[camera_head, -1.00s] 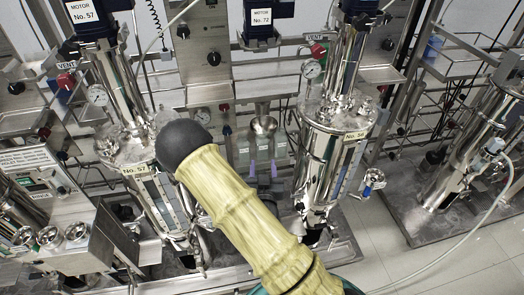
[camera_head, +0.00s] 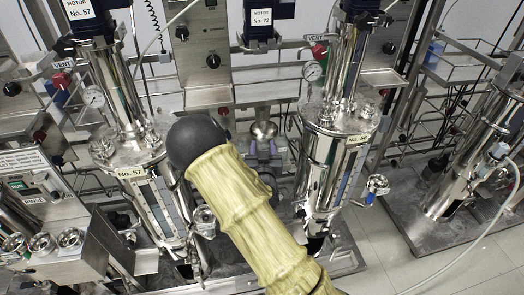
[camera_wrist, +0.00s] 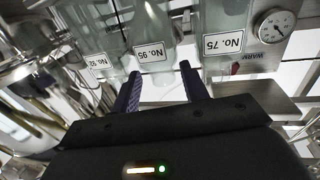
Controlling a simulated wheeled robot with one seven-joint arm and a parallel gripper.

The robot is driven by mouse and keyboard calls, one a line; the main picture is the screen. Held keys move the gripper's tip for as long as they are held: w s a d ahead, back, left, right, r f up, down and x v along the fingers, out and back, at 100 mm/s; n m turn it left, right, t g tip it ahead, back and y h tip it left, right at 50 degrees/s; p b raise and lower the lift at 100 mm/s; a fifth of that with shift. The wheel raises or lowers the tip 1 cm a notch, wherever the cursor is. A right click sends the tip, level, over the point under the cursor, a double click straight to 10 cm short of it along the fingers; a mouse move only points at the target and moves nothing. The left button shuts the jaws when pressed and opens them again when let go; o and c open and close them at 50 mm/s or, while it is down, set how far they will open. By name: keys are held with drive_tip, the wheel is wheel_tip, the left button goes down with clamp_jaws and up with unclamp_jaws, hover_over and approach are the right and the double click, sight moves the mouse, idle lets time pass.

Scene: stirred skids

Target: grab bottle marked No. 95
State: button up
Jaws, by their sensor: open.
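The bottle marked No. 95 (camera_wrist: 154,22) is clear glass or plastic, with a white label that reads upside down in the wrist view. It hangs in the upper middle, between a bottle labelled No. 75 (camera_wrist: 222,18) on the right and another labelled bottle (camera_wrist: 92,32) on the left, whose number looks like 92. My gripper (camera_wrist: 160,72) is open, its two dark purple fingers apart and pointing at the No. 95 bottle. Its label shows just beyond and between the fingertips, with nothing held. In the head view my gripper (camera_head: 263,150) is partly hidden behind my arm.
A steel vessel marked No. 57 (camera_head: 122,150) stands left, and another labelled vessel (camera_head: 325,145) stands right of my gripper. A steel funnel (camera_head: 263,130) sits close behind the fingers. A gauge (camera_wrist: 275,25) is near the No. 75 bottle. Open floor (camera_head: 380,235) shows at right.

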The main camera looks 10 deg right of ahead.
sight(262, 137)
drive_tip(key=w, duration=0.5)
drive_tip(key=shift+d+r+p, duration=0.15)
drive_tip(key=shift+d+p, duration=0.15)
drive_tip(key=shift+d, duration=0.1)
drive_tip(key=shift+c, duration=0.3)
drive_tip(key=c, duration=0.7)
